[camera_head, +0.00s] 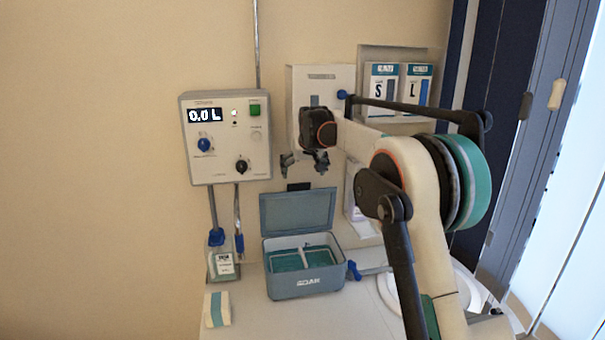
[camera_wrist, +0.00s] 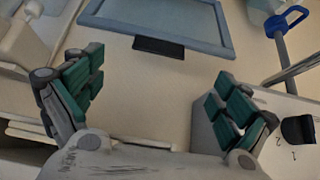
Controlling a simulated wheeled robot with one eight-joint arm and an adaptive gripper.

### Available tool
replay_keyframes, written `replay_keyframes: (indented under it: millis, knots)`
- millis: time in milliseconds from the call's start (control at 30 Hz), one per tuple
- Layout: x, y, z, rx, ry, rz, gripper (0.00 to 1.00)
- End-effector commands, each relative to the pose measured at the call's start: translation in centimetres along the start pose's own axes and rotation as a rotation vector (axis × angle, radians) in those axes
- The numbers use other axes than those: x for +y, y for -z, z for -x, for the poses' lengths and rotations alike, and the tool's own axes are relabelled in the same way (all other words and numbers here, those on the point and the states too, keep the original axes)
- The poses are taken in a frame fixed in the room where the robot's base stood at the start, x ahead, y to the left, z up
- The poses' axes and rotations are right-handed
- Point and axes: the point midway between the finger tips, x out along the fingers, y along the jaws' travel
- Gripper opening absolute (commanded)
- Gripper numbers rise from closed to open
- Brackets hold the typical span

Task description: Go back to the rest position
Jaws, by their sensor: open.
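My gripper (camera_head: 304,162) is raised in front of the wall, above the open box and to the right of the control unit. In the wrist view, my gripper (camera_wrist: 160,100) shows its two green-padded fingers spread wide apart with nothing between them. The blue-grey box (camera_head: 306,282) stands on the counter with its lid (camera_head: 298,212) up. The box's lid also shows in the wrist view (camera_wrist: 160,36), beyond the fingers. My arm reaches in from the right and hides part of the counter and wall.
A control unit (camera_head: 226,165) reading 0.0 L hangs on the wall. A small labelled container (camera_head: 223,265) and a white-and-teal pack (camera_head: 217,310) are at the left of the counter (camera_head: 262,324). Boxes marked S (camera_head: 380,90) and L (camera_head: 416,90) sit on the wall rack. The left wall area is clear.

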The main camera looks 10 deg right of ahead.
Motion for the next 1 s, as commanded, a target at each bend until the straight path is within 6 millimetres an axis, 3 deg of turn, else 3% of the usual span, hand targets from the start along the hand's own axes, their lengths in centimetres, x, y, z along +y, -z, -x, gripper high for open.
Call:
replay_keyframes:
  millis: [267,467,767,1000]
  knots:
    - [0.0,-0.2,0.2,0.0,0.0,0.0,0.95]
    - [0.0,-2.2,2.6,0.0,0.0,0.0,0.95]
    - [0.0,-10.0,9.3,0.001,0.0,0.0,0.95]
    - [0.0,-18.1,13.7,0.002,0.0,0.0,0.95]
